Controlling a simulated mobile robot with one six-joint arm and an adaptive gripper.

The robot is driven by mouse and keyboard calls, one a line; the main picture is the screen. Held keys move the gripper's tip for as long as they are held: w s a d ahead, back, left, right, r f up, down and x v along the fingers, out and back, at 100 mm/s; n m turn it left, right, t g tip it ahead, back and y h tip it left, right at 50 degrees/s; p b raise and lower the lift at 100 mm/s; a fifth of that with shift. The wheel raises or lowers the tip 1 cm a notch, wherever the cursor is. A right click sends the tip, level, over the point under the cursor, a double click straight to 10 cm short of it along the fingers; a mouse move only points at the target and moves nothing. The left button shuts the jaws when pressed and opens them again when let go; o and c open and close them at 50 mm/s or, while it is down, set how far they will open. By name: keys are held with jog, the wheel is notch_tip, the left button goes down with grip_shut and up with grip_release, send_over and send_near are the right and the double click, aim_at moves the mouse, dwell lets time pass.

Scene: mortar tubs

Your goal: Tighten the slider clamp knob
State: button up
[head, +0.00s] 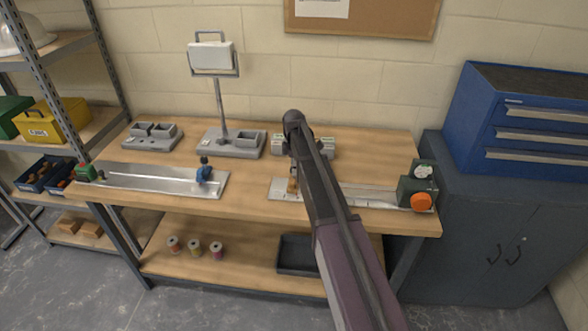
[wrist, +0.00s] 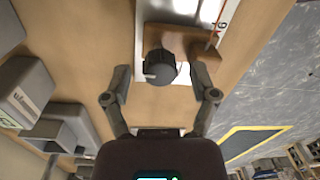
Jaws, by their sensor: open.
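The dark round knob (wrist: 160,67) is near the middle of the wrist view, with a small light mark on its left side. It is at the end of a brown slider block (wrist: 195,42) on a pale rail with a printed scale. My gripper (wrist: 161,82) is open, with one finger on each side of the knob and visible gaps between. Whether the fingers are level with the knob in depth I cannot tell.
A second rail (head: 140,180) with a blue slider (head: 204,174) lies left on the workbench. A green box with an orange knob (head: 421,203) stands at the right rail's end. A grey lamp-like stand (head: 220,110) and grey trays stand behind. Bare wood lies between the rails.

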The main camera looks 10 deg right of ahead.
jog(key=shift+c, duration=0.2)
grip_shut()
